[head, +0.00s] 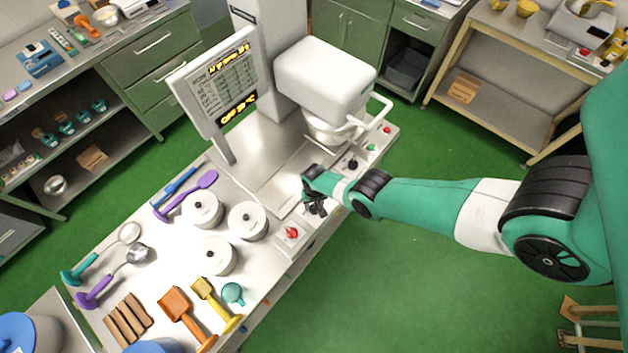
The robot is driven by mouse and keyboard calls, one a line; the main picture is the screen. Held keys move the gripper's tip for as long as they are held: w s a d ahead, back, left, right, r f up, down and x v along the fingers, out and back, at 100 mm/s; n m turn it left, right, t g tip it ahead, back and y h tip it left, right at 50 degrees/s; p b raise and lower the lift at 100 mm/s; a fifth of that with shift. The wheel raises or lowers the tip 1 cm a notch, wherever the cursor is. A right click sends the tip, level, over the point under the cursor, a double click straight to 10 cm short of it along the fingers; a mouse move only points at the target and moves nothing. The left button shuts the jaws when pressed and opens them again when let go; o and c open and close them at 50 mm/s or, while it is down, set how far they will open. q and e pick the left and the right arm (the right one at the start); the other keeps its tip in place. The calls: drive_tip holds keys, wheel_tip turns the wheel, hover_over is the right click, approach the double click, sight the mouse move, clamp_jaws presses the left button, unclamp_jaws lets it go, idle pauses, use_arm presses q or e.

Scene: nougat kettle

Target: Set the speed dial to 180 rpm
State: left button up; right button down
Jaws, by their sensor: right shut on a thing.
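My right gripper (314,205) reaches in from the right, with its dark fingers down at the front control strip of the kettle machine (325,75). It is shut on what appears to be the speed dial, which the fingers hide, so its pointer cannot be read. A display panel (222,85) on a post stands at the back left of the machine. Its yellow digits are too small to read surely. My left gripper is not in view.
A red knob (291,232) sits left of my gripper on the strip. A black knob (353,163), a green button (371,147) and a red button (387,130) sit to its right. White lidded pots (220,255), ladles and spatulas crowd the table's left part.

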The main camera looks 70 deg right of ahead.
drive_tip(key=shift+s+m, duration=0.1)
drive_tip(key=shift+m, duration=2.2)
drive_tip(key=shift+c, duration=1.6)
unclamp_jaws()
